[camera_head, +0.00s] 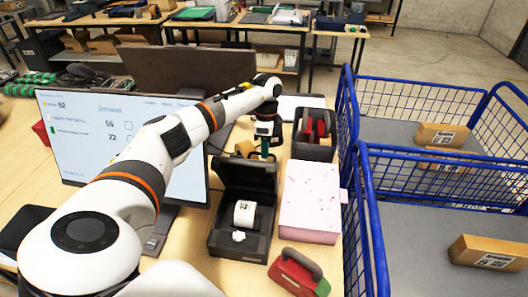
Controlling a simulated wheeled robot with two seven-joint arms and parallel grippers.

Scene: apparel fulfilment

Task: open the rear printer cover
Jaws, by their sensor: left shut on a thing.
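The black printer (225,240) stands on the table with a white label roll inside. Its dark cover (247,173) is raised at the back of the printer, and the inside shows. My left gripper (265,150) reaches over from the left and points down at the top right edge of the cover. It is shut on the cover; the fingertips are small and the exact contact is hard to make out. My right gripper is not in view.
A monitor (85,118) stands left of the printer, under my left arm. A pink spotted box (310,200) is close on the right. A red and green tape dispenser (297,272) lies in front. A dark bin (313,150) stands behind. Blue wire carts (372,245) border the table's right.

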